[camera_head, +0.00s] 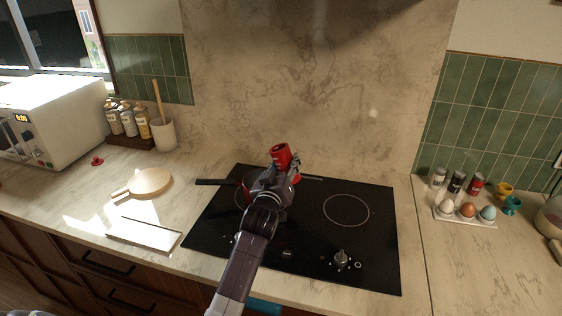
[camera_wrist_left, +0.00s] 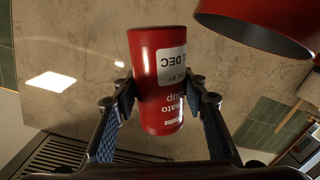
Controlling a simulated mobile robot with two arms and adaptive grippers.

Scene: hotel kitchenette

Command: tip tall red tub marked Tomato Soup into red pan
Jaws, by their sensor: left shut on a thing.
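The tall red tub (camera_head: 281,154) is held above the cooktop, its top leaning slightly left in the head view. In the left wrist view the tub (camera_wrist_left: 150,80) shows a white label and "Tomato" lettering upside down. My left gripper (camera_head: 281,170) is shut on the tub, with a finger on each side of it. The red pan (camera_head: 241,193) is on the left part of the cooktop, mostly hidden by my left arm; its dark handle points left. Part of the pan (camera_wrist_left: 262,25) fills the upper right of the left wrist view. Its contents are hidden.
The black cooktop (camera_head: 370,245) is clear on its right side. A round wooden board (camera_head: 150,182) lies to the left, near a utensil crock (camera_head: 163,135) and several bottles. An egg tray (camera_head: 465,219) and spice jars stand at the right.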

